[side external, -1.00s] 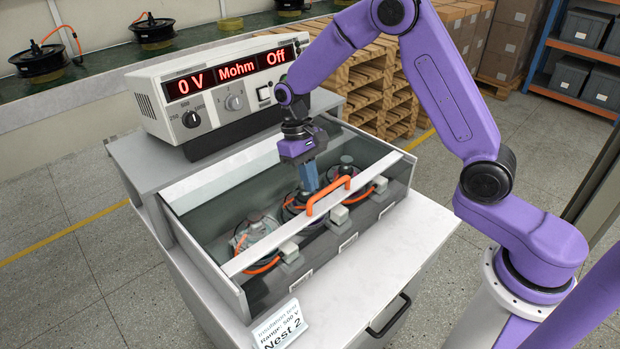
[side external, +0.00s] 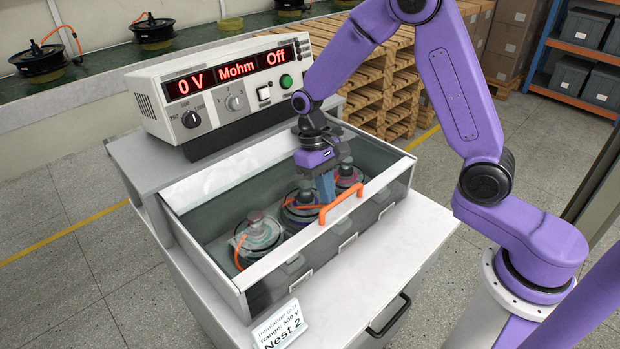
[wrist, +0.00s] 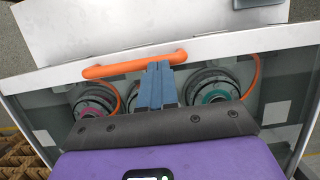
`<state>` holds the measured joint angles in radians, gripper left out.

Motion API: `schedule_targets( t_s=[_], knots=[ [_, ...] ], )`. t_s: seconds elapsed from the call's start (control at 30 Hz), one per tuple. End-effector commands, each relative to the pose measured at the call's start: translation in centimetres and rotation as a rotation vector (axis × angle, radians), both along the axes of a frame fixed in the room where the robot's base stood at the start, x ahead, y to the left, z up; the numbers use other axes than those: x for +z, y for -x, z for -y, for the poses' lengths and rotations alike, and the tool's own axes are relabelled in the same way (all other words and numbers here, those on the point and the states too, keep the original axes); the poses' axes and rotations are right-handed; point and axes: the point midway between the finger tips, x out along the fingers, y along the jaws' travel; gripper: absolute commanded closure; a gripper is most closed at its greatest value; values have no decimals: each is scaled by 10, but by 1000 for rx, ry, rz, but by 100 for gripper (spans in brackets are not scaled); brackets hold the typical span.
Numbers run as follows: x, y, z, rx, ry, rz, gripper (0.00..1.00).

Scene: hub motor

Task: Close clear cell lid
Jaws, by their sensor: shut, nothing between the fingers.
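The clear cell lid (side external: 270,260) lies over the test box, its white front bar along the box's front edge. Whether it is fully seated I cannot tell. Its orange handle (side external: 345,205) stands on the bar; it also shows in the wrist view (wrist: 110,70). My gripper (side external: 326,198) is shut and empty, fingers pointing down just behind the handle. In the wrist view the blue fingertips (wrist: 159,66) overlap the handle and bar; contact is unclear. Under the lid are several round hub motors with orange cables, one being the left motor (side external: 258,232).
The tester (side external: 225,90) behind the box reads 0 V, Mohm, Off. A sign (side external: 277,325) marked Nest 2 stands at the counter's front left. Wooden pallets (side external: 385,75) stand behind.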

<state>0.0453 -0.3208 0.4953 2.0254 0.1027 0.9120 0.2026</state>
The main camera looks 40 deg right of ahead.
Motion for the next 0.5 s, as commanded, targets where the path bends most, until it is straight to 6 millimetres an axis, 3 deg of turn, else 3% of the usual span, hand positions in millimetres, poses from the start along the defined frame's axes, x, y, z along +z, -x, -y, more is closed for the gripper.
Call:
schedule_targets(
  t_s=[0.33, 0.5],
  knots=[
    [-1, -1, 0, -1, 0, 1, 100],
    [1, -11, 0, -1, 0, 3, 100]
  ],
)
